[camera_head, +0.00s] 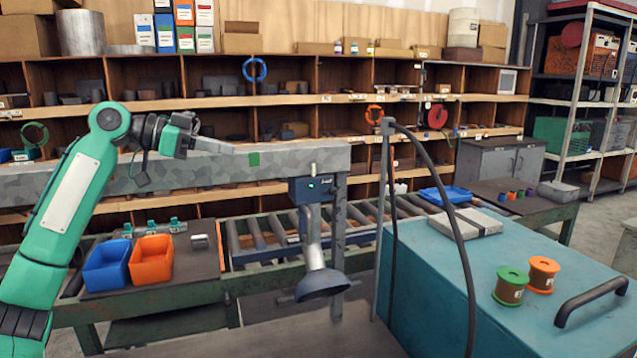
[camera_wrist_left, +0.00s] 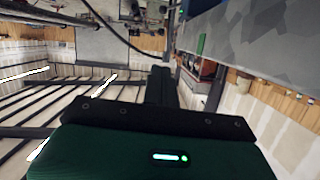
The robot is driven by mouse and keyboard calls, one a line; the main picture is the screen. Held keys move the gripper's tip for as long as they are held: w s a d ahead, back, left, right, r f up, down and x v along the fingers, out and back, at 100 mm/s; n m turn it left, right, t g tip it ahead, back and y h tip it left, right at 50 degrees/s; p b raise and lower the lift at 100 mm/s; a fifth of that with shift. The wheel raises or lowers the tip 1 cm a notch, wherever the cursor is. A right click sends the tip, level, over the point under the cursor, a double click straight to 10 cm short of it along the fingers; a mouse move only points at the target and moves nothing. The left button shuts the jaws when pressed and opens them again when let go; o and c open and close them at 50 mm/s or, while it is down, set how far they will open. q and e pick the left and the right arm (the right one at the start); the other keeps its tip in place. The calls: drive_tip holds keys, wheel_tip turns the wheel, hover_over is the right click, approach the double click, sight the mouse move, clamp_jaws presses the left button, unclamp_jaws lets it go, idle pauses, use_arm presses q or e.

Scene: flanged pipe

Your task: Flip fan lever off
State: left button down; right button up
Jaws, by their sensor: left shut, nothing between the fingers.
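A dark blue-grey control box (camera_head: 314,189) with a small lit green light hangs under the right end of a grey mottled beam (camera_head: 290,160). A grey duct (camera_head: 313,240) runs down from it to a flared hood (camera_head: 322,284). The beam also shows there (camera_wrist_left: 255,45). My right gripper is out of view.
A blue bin (camera_head: 106,266) and an orange bin (camera_head: 151,260) stand on the bench at left. A roller conveyor (camera_head: 262,240) runs behind the duct. A teal cabinet (camera_head: 440,270) with spools and a black cable (camera_head: 458,220) stands at right. Shelves fill the back.

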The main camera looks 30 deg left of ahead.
use_arm(q)
drive_tip(key=p, duration=0.9)
hover_over(330, 193)
drive_tip(key=s+a, duration=0.3)
wheel_tip(330, 193, down, 5)
drive_tip(key=f, duration=0.1)
drive_tip(key=w+f+p, duration=0.1)
drive_tip(key=f, duration=0.1)
drive_tip(key=d+f, duration=0.1)
drive_tip(key=shift+w+f, duration=0.25)
drive_tip(key=shift+f, duration=0.1)
drive_tip(key=shift+s+f+b, duration=0.15)
drive_tip(key=shift+b, duration=0.15)
